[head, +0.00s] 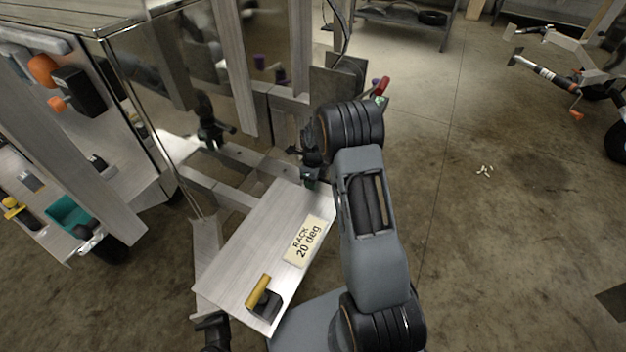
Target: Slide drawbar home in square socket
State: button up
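My gripper (311,180) points down just above the far edge of the tilted aluminium rack plate (235,262), beside the trailer's frame rails (240,160). My wrist covers much of it, and I cannot see whether its fingers are open or shut or hold anything. I cannot clearly pick out the drawbar. Grey plates (345,72) and a red-handled part (381,84) show behind my wrist at the trailer's end. I cannot make out the square socket; it may be hidden by my arm or the rails.
The rack plate carries a label (305,241) reading "RACK 20 deg" and a yellow-handled black tool (262,297). The concrete floor at right is mostly clear.

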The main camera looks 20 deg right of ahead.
notch_tip(320, 180, up, 14)
jog(key=p, duration=0.4)
dwell(0.5)
